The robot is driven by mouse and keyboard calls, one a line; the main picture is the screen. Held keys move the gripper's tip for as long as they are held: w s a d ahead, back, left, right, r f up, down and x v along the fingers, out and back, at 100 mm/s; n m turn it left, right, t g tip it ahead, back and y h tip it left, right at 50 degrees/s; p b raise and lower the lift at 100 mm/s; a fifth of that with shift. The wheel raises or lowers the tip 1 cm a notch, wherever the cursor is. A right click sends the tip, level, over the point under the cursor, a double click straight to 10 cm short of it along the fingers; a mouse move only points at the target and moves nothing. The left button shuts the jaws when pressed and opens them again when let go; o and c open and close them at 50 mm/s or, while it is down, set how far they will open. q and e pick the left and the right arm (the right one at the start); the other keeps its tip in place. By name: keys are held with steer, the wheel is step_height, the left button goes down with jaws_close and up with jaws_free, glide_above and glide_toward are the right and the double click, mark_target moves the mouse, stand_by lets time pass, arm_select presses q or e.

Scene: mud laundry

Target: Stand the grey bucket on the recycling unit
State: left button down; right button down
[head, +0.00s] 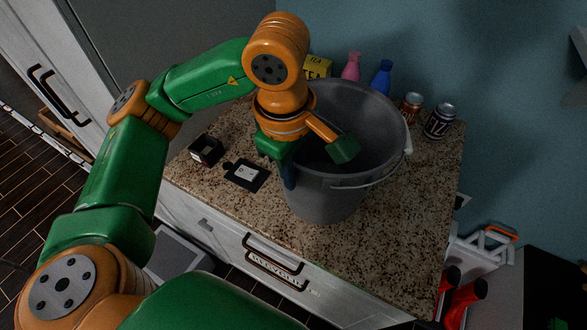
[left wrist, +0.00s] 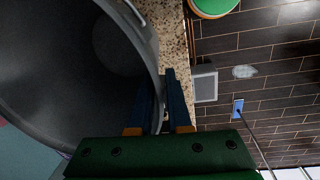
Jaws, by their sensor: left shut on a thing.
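My left gripper (head: 289,172) is shut on the bucket's left wall at the rim, one blue finger showing outside. In the left wrist view the bucket (left wrist: 60,70) fills the left side, with its wall between the fingers (left wrist: 163,100). My right gripper is not in view.
Behind the bucket stand a yellow tea box (head: 317,67), a pink bottle (head: 351,66), a blue bottle (head: 382,77) and two cans (head: 439,121). A small black box (head: 206,150) and a dark card (head: 247,175) lie left. The front right of the top is clear.

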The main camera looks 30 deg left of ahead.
arm_select(q)
steer(key=c, duration=0.9)
jaws_free()
steer(key=shift+f, duration=0.1)
steer(key=shift+o, duration=0.2)
steer(key=shift+r+p, duration=0.3)
steer(key=shift+p, duration=0.05)
step_height(320, 180, up, 12)
steer(key=s+p, duration=0.1)
steer(key=p, duration=0.1)
steer(key=shift+s+f, duration=0.15)
steer(key=shift+s, duration=0.05)
steer(key=shift+a, duration=0.15)
steer(key=shift+f, duration=0.1)
